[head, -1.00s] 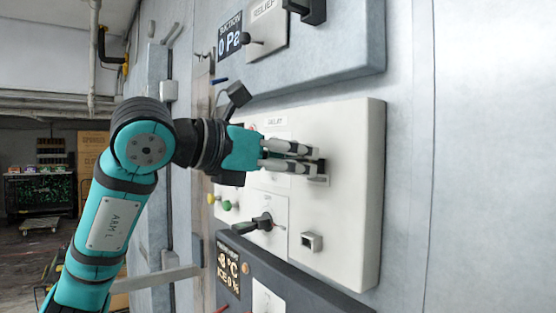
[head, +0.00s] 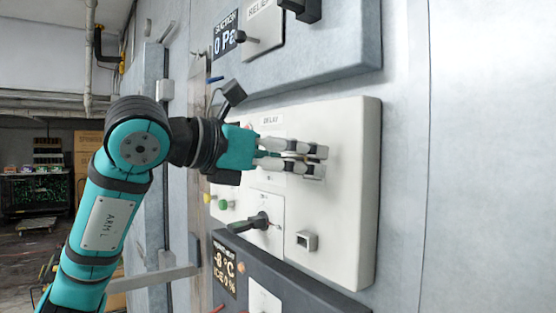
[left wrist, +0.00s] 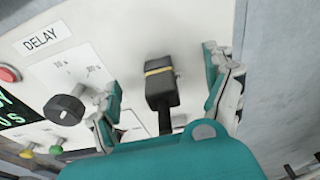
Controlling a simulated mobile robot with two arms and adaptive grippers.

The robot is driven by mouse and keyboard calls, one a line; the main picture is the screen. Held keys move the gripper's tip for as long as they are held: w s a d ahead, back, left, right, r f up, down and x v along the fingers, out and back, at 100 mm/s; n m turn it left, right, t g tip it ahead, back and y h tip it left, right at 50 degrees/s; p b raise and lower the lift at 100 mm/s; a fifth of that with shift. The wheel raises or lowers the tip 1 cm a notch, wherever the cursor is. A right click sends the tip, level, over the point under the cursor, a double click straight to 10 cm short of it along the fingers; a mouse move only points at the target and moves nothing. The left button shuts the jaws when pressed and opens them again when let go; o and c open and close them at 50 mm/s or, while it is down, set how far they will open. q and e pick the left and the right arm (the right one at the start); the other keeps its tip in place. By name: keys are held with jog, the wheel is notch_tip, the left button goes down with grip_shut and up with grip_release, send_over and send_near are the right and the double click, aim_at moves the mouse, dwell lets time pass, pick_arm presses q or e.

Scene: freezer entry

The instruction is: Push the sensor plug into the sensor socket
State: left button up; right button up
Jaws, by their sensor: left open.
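My left gripper (head: 316,162) is in front of the white panel, its fingers pointing at it. In the left wrist view its two fingers stand apart, one on each side of a black plug-like piece with a yellow band (left wrist: 161,84), likely the sensor plug, with a gap on both sides. A dark stem or cable runs down from it behind the teal palm. In the head view the fingers hide this piece. A small grey square socket (head: 307,241), possibly the sensor socket, sits lower on the panel and looks empty. My right gripper is not in view.
The white panel (head: 350,215) carries a lever knob (head: 260,221) and green and yellow buttons below the gripper. A grey box (head: 340,50) juts out above and a dark display box (head: 285,275) below. A DELAY dial (left wrist: 64,108) is left of the fingers.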

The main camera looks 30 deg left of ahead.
pick_arm(q)
jog(key=f+b+v, duration=0.1)
jog(key=v, duration=0.5)
jog(key=shift+s+a, duration=0.2)
jog(key=shift+s, duration=0.25)
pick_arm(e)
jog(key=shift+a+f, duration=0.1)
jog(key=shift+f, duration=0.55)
pick_arm(q)
jog(key=v, duration=1.2)
jog(key=shift+a, duration=0.2)
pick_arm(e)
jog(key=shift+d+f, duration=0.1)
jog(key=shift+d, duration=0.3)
